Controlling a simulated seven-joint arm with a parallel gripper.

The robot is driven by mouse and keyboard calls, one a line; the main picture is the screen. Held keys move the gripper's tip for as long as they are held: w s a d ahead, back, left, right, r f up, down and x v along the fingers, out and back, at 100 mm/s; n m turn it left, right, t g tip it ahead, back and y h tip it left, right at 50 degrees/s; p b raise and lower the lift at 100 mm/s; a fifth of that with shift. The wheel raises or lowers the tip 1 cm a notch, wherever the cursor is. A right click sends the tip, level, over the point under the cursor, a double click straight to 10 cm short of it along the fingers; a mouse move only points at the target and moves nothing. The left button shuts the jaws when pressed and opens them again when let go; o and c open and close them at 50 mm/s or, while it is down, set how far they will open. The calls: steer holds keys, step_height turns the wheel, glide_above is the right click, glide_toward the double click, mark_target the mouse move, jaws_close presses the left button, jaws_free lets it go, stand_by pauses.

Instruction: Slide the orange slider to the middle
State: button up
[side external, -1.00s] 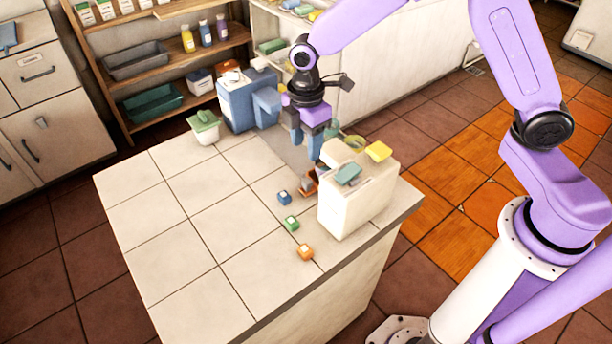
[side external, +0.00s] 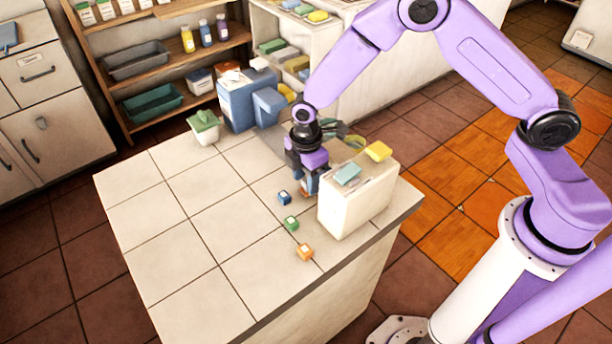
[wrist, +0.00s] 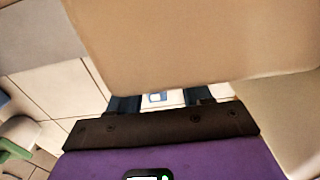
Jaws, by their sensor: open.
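A small orange block (side external: 305,252) sits on the tiled counter (side external: 190,240) near its front edge. A green block (side external: 291,223) and a blue block (side external: 284,198) sit behind it in a row. My gripper (side external: 309,187) points down close to the counter, just left of the white box (side external: 350,205) and behind the orange block. In the wrist view, its dark fingers (wrist: 160,99) are apart, with a small pale and blue patch between them. I cannot tell which orange piece is the slider.
A pale blue piece (side external: 347,175) and a yellow piece (side external: 378,151) lie on top of the white box. The counter's left side is clear.

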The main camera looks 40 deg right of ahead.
steer(key=shift+c, duration=0.3)
jaws_close()
steer(key=w, duration=1.1)
steer(key=shift+o, duration=0.3)
jaws_free()
steer(key=shift+r, duration=0.1)
step_height(320, 180, up, 17)
steer(key=shift+r, duration=0.15)
